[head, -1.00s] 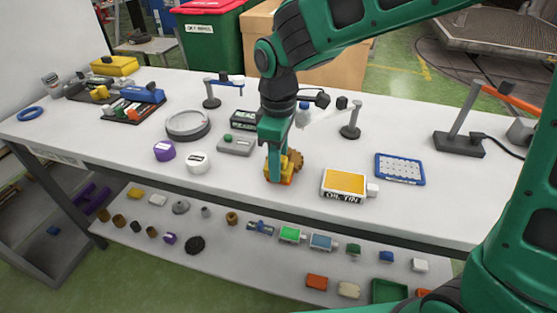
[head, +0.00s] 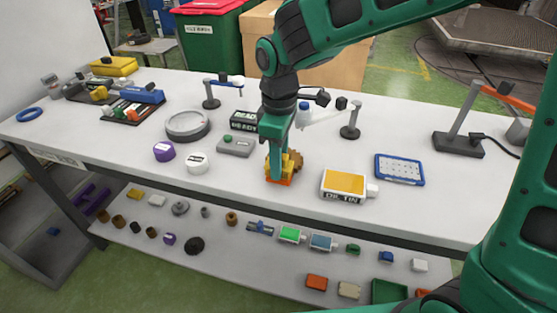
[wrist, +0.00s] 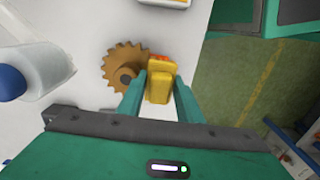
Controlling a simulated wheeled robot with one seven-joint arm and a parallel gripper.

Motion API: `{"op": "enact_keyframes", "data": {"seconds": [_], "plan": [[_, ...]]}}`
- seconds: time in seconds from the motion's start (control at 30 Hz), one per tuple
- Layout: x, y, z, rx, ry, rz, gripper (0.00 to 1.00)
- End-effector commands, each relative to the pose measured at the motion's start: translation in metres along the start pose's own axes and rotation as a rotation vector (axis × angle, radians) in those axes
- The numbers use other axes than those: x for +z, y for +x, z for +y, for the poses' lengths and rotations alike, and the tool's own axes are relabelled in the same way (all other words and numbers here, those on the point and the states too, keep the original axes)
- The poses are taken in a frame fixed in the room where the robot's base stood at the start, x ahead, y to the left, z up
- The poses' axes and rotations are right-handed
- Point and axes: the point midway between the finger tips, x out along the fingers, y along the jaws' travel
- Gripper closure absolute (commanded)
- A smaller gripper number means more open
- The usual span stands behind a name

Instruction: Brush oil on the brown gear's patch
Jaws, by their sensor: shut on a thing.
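The brown gear (head: 296,160) is toothed with a hole and sits on the bench top, just right of my gripper in the head view. An orange part (head: 283,182) shows under the yellow thing. I cannot tell whether this is the brush. The oil tin (head: 344,183), with a yellow top and a spout, lies to the right. I cannot make out the oil patch.
A blue tray (head: 400,168) lies right of the tin. A grey button box (head: 235,146), a white puck (head: 198,162) and a purple puck (head: 164,151) stand left. A lamp post (head: 350,122) stands behind. The bench front has some clear room.

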Motion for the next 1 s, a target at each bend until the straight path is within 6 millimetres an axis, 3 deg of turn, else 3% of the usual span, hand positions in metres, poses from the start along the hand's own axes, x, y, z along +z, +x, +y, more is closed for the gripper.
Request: {"op": "enact_keyframes", "data": {"seconds": [1.0], "plan": [[-0.0002, -0.0001, -0.0065, 0.0, 0.0, 0.0, 0.86]]}}
